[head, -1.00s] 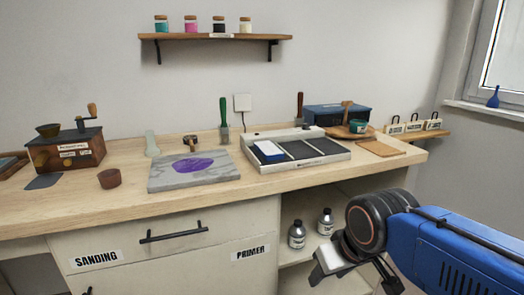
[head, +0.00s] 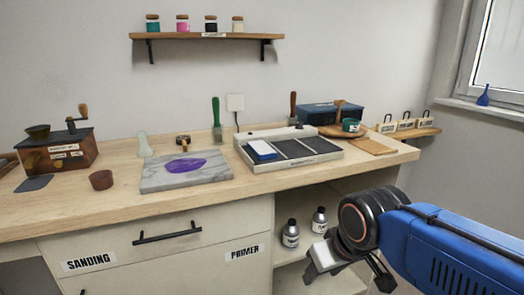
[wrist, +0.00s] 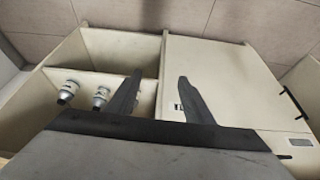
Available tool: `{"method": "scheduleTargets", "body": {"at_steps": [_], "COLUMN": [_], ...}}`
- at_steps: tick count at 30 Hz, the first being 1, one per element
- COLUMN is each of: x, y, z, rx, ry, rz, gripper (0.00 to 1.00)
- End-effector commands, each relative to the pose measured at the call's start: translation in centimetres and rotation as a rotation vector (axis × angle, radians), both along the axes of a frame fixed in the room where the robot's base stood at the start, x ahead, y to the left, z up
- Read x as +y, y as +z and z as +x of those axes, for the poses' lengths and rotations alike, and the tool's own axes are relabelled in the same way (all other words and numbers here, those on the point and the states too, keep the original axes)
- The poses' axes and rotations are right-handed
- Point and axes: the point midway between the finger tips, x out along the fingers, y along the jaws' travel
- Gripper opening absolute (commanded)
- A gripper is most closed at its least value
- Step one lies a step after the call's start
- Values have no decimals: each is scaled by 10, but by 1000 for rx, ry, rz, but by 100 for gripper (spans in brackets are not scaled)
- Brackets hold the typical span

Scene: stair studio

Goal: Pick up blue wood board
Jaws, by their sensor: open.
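No plain blue board shows clearly. A small flat block with a blue and white top (head: 262,150) lies at the left end of a grey tray (head: 290,164) on the workbench; I cannot tell if it is wood. A flat dark blue-grey piece (head: 34,183) lies at the bench's left end. My gripper (wrist: 158,95) is open and empty in the wrist view, pointing down in front of the cabinet. In the head view my arm is at lower right, below and in front of the bench, well apart from both pieces.
A marble slab with a purple patch (head: 213,176) lies left of the tray. A blue box (head: 332,115) and a tan board (head: 372,146) are at right. Bottles (head: 290,233) stand in the open shelf below. The bench's front strip is mostly clear.

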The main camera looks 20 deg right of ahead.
Motion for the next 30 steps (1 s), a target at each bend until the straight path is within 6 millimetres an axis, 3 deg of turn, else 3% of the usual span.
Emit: {"method": "scheduleTargets", "body": {"at_steps": [7,13,30], "x": [0,1,9], "y": [0,19,208], "z": [0,12,145], "rx": [0,13,159], "ry": [0,44,612], "rz": [0,-18,-204], "gripper": [49,97,100]}}
